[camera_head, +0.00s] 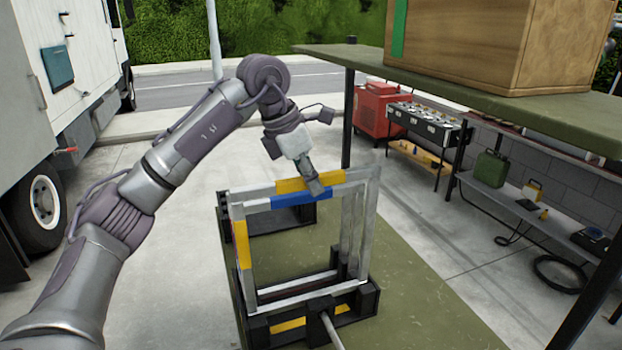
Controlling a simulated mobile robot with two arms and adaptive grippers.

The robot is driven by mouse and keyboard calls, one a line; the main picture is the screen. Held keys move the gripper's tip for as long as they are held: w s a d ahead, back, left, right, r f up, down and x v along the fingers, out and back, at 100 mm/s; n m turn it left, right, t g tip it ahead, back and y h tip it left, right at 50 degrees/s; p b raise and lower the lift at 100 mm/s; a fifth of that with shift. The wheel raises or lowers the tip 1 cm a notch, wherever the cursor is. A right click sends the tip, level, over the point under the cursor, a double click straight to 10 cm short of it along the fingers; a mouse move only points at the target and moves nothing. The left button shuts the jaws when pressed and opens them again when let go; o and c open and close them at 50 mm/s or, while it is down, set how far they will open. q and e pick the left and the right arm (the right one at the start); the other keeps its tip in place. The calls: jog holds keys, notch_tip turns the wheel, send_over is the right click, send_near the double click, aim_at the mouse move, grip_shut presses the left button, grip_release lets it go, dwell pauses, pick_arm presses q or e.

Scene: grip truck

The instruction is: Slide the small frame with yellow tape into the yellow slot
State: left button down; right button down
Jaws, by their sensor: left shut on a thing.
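My left gripper (318,188) reaches in from the left and is shut on the top bar of a small silver frame with yellow tape (289,185). The yellow shows on both sides of my fingers. The frame stands upright among other silver frame bars. A bar with blue tape (292,200) lies just in front of it, and a yellow strip (241,246) runs down the left upright. The frames stand at a black rack (368,300), whose front carries a yellow mark (288,325). I cannot tell whether the frame's lower edge is seated in a slot. My right gripper is not in view.
The rack stands on a green-topped table (425,310). A green shelf (470,100) with a wooden box (490,45) hangs over the right side. A white truck (60,90) is at left. A low bench (540,205) with tools is at right.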

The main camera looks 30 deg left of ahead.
pick_arm(q)
notch_tip(320, 180, down, 2)
jog(key=shift+f+b, duration=0.1)
jog(key=shift+b, duration=0.65)
notch_tip(320, 180, down, 4)
jog(key=b, duration=0.2)
jog(key=shift+b, duration=0.3)
jog(key=shift+f, duration=0.25)
jog(key=c, duration=1.1)
grip_release()
jog(key=shift+o, duration=0.4)
jog(key=v, duration=1.2)
